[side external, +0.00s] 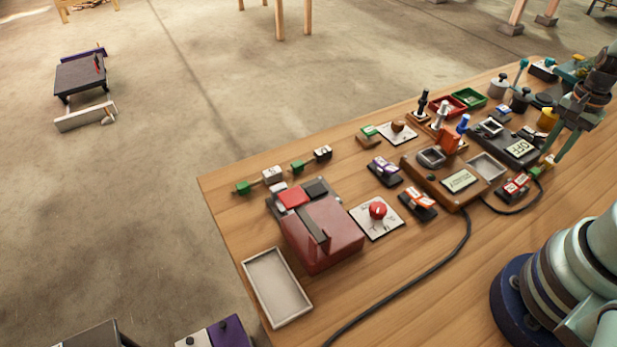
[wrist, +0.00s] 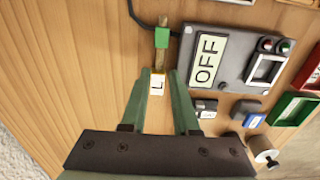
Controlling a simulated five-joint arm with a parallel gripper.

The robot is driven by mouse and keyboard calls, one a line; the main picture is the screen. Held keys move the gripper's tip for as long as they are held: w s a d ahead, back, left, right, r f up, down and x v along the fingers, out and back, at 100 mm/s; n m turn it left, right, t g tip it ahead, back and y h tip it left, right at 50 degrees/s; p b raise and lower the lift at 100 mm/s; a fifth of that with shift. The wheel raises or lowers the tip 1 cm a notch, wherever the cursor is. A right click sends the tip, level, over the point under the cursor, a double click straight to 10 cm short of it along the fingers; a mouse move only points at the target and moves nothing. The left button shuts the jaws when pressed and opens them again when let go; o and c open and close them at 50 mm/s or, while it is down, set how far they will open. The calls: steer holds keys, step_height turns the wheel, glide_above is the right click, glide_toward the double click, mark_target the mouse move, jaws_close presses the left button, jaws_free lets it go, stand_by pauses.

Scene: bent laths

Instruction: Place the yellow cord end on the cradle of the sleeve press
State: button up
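The cord end (wrist: 157,82), with a pale tip marked L, a tan stick and a green block (wrist: 163,36), lies on the table in the wrist view. Its tip looks whitish with a yellowish edge; I cannot be sure it is the yellow one. It also shows in the side view (side external: 549,160), by the green block. My gripper (wrist: 161,75) is open, its teal fingers on either side of the tip, nearer the left finger. In the side view my gripper (side external: 553,157) is low over the table's right side. The red machine (side external: 330,232) with a dark lever appears to be the sleeve press; its cradle is unclear.
A grey panel marked OFF (wrist: 208,59) stands right of my fingers. A brown box (side external: 450,180) and a red-knob plate (side external: 376,214) lie between my gripper and the red machine. Black cable (side external: 440,260) crosses the table. An empty tray (side external: 276,288) is at front left.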

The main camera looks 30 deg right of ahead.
mark_target(543, 167)
steer(key=f, duration=0.4)
steer(key=shift+a, duration=0.25)
jaws_close()
steer(key=shift+r, duration=0.1)
